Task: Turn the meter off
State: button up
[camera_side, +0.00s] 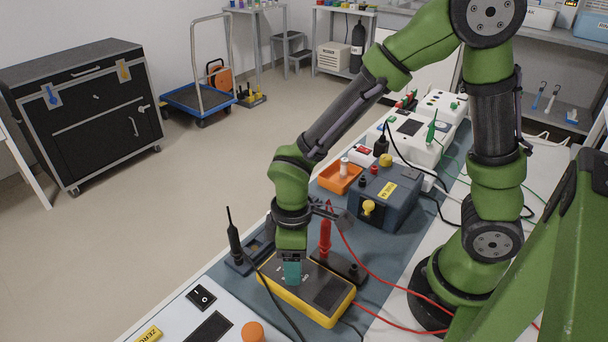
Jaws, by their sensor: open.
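The meter (334,309) is a yellow-edged unit with a dark grey face, lying flat on the blue-grey mat. A dark rectangle, likely its display, is at the right end of its face. My gripper (292,276) points straight down over the left-middle part of the meter's face, with teal fingers low at or just above the surface. It is open; I cannot tell whether the fingers touch anything. The meter's dial or switch is not visible and may be hidden behind the gripper.
A red probe (325,240) stands upright in a dark holder close behind the meter. A black probe (234,240) stands to the left, its cable crossing near the meter. Red cables run right. A grey-blue box (400,207) and an orange tray (330,181) stand behind.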

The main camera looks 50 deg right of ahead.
notch_tip(320, 180, up, 17)
jog(key=shift+w+d, duration=0.2)
jog(key=shift+d, duration=0.1)
jog(key=shift+f, duration=0.1)
jog(key=s+d+r+m+t, duration=0.1)
jog(key=s+d+m+t, duration=0.1)
jog(key=d+m, duration=0.3)
jog(key=s+d+r+m+t+y, duration=0.1)
jog(key=s+d+m+t, duration=0.1)
jog(key=d+m+t, duration=0.3)
jog(key=shift+r+m+t+y, duration=0.3)
jog(key=shift+r+m, duration=0.1)
jog(key=shift+m, duration=0.1)
jog(key=shift+d, duration=0.1)
dwell(0.5)
